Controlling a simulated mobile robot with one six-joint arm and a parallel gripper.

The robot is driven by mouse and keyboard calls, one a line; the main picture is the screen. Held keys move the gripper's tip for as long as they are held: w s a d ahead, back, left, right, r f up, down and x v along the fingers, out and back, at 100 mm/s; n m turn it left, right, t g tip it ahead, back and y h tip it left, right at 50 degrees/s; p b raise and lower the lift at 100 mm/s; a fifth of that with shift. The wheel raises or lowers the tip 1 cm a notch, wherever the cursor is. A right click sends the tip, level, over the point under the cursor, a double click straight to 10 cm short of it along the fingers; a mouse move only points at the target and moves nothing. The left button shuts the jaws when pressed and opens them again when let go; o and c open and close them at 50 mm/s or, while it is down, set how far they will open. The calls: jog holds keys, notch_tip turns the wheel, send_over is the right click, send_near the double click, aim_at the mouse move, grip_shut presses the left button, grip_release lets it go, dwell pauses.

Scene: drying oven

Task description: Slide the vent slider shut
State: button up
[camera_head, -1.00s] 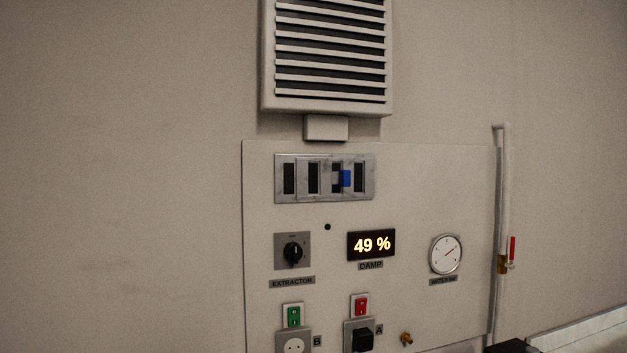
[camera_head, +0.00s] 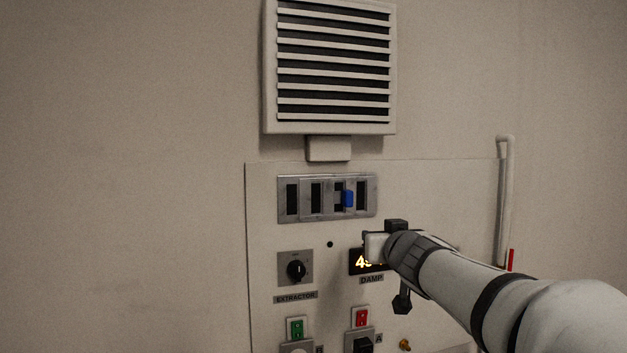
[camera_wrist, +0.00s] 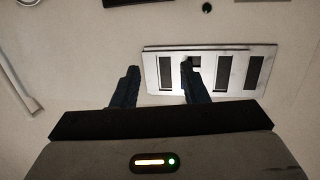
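The vent slider (camera_head: 326,214) is a metal plate with several dark slots, set below the louvred grille. Its blue tab (camera_head: 348,198) stands at the right part of the plate, with dark openings showing. In the wrist view the slotted plate (camera_wrist: 223,72) appears turned over, and the right finger overlaps it. The blue colour of the tab cannot be made out there. My gripper (camera_wrist: 161,76) is open, its two dark fingers apart with nothing seen between them. In the head view my gripper (camera_head: 385,245) is below and right of the tab, in front of the damp display.
The louvred grille (camera_head: 330,72) and a small box (camera_head: 328,149) are above the slider. A pipe (camera_head: 505,200) runs at the right. The left wall is bare.

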aim_at(350, 199)
jog(key=w+a+r+y, duration=0.1)
jog(key=w+r, duration=0.1)
jog(key=w, duration=0.1)
jog(key=w+a+r+n+y, duration=0.1)
jog(key=w, duration=0.2)
jog(key=w+a+r+n+y, duration=0.1)
jog(key=w+a+r, duration=0.1)
jog(key=w, duration=0.1)
jog(key=shift+w+r+t+p, duration=0.2)
jog(key=shift+r+t+p, duration=0.1)
jog(key=shift+t+p, duration=0.1)
jog(key=shift+c, duration=0.2)
grip_shut()
